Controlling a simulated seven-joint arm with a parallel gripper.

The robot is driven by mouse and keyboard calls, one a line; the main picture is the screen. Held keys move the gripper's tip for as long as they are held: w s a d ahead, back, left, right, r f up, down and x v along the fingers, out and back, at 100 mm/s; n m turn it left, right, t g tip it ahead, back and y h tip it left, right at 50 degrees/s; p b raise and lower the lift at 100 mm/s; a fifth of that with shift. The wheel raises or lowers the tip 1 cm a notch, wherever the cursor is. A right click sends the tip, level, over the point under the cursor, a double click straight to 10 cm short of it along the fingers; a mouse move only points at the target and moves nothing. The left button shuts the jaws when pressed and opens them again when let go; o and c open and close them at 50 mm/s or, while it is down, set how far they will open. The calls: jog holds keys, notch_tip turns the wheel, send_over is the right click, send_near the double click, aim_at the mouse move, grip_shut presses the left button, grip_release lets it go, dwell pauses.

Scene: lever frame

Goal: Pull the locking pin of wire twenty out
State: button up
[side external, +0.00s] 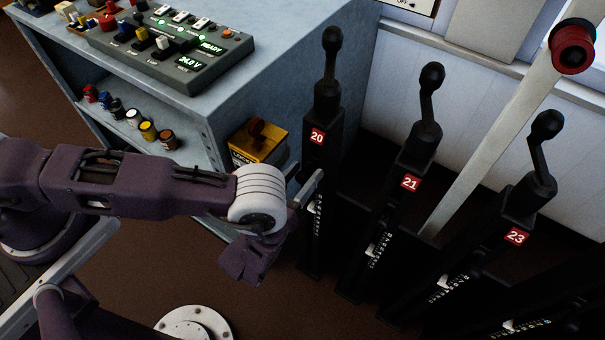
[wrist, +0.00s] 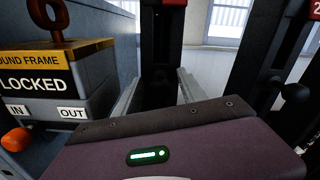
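Lever 20 (side external: 314,160) is a black upright with a red number plate and a white scale low on its face. Its dark post (wrist: 160,45) stands ahead in the wrist view. My gripper (side external: 308,170) is in front of this post, below the plate. In the wrist view my gripper (wrist: 157,80) shows two pale fingers spread apart, with the dark post between or beyond them. I see nothing held. I cannot make out a locking pin on wire twenty; the gripper housing hides the lower part of the wrist view.
A yellow-topped box (side external: 260,143) marked LOCKED stands left of lever 20. Levers 21 (side external: 410,183) and 23 (side external: 518,236) stand to the right. A grey-blue cabinet (side external: 285,60) carries a control panel (side external: 170,45). A pale pole (side external: 490,130) leans behind the levers.

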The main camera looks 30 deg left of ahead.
grip_shut()
